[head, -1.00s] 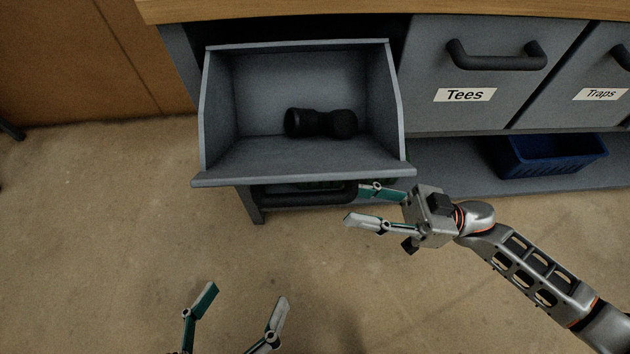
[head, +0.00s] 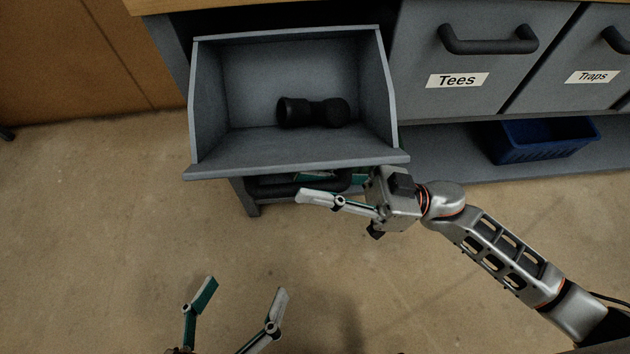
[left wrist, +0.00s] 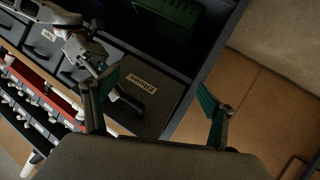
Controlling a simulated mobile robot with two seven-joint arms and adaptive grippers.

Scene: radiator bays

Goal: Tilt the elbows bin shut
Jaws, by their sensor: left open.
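The elbows bin (head: 296,154) is tilted open in the head view, with a black fitting (head: 313,112) lying inside. Its dark handle (head: 262,187) is under the front lip. In the left wrist view its labelled front (left wrist: 165,86) shows at an angle; the label is hard to read. My right gripper (head: 304,187) comes from the right at the handle, fingers apart, one partly hidden behind the handle. I cannot tell whether it touches. My left gripper (head: 245,288) is open and empty over the floor, below the bin; its fingers also show in the left wrist view (left wrist: 158,85).
The Tees bin (head: 480,60) and the Traps bin (head: 585,75) are shut to the right. A blue crate (head: 545,140) stands on the low shelf beneath them. A wooden worktop edge is above.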

